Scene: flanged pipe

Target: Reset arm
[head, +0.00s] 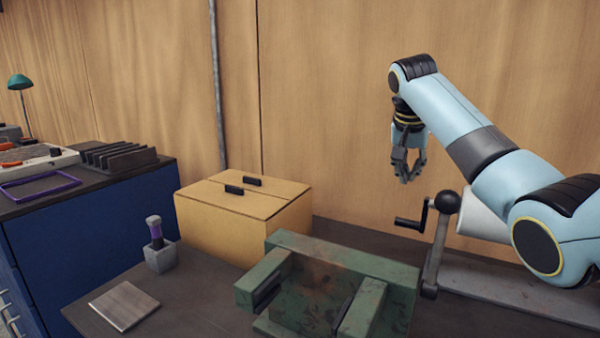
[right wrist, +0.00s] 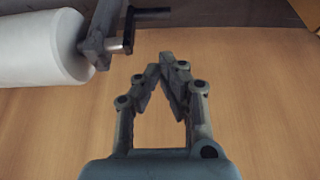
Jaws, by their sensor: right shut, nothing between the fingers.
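My right gripper (head: 407,178) hangs at the end of my light blue right arm, in the air in front of the wooden wall. It is shut and empty, above and behind the crank handle. In the right wrist view its two grey fingers (right wrist: 160,72) meet at the tips with nothing between them. The white pipe (head: 482,215) lies behind the black ball-ended lever, partly hidden by my arm. It also shows in the right wrist view (right wrist: 40,48) at the upper left. My left gripper is not in view.
A crank handle (head: 411,222) and lever (head: 438,245) stand below my gripper. A green rusty vise-like block (head: 345,262) is at front centre, a yellow box (head: 240,220) behind it. A small grey holder (head: 160,257) and flat plate (head: 124,305) sit left. A blue cabinet (head: 90,235) stands farther left.

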